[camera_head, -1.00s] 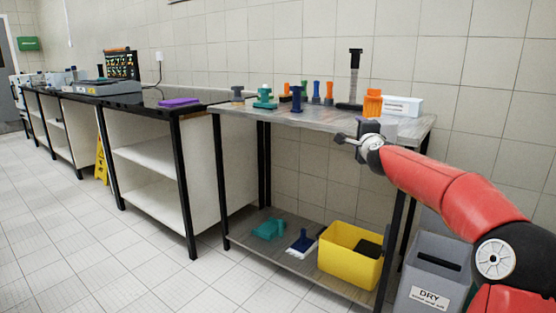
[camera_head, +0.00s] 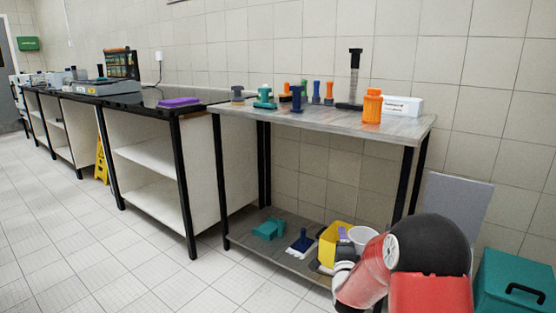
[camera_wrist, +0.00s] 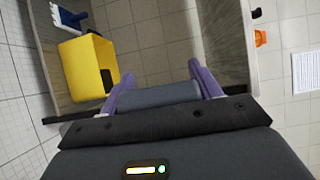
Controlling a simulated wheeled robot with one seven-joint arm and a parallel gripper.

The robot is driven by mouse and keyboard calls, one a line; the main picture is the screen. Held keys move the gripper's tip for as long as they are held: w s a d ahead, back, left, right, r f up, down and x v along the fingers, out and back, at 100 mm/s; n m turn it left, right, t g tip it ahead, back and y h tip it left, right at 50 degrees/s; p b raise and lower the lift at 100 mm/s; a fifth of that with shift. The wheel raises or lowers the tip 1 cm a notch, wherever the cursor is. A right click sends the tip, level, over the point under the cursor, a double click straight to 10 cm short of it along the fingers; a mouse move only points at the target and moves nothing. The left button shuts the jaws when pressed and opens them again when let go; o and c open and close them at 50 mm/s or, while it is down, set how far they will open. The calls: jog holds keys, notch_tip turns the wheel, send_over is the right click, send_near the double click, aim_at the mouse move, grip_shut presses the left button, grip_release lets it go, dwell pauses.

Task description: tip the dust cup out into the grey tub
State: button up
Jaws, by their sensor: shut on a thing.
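My gripper (camera_wrist: 160,82) is shut on the dust cup, a plain grey cylinder (camera_wrist: 155,97) held between its two purple fingers in the wrist view. The cup's opening and contents do not show there. In the head view, a pale cup (camera_head: 363,236) shows beside a purple finger, low at the right end of the bench and in front of the yellow tub. The grey tub's body is hidden behind my red arm. An upright grey panel (camera_head: 458,195) rises behind the arm, perhaps its lid.
A yellow tub (camera_head: 329,246) sits on the lower shelf, near a blue-handled tool (camera_head: 301,241) and a teal piece (camera_head: 269,229). An orange jar (camera_head: 372,105) and a white box (camera_head: 402,105) stand on the benchtop (camera_head: 330,119). A teal box (camera_head: 515,283) stands at right.

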jog(key=shift+n+y, duration=0.6)
jog(key=shift+y, duration=0.3)
jog(key=s+a, duration=0.1)
jog(key=s+a+f, duration=0.1)
jog(key=s, duration=0.1)
jog(key=s+a+f, duration=0.1)
jog(key=shift+s+f, duration=0.1)
jog(key=shift+s, duration=0.05)
jog(key=shift+f, duration=0.1)
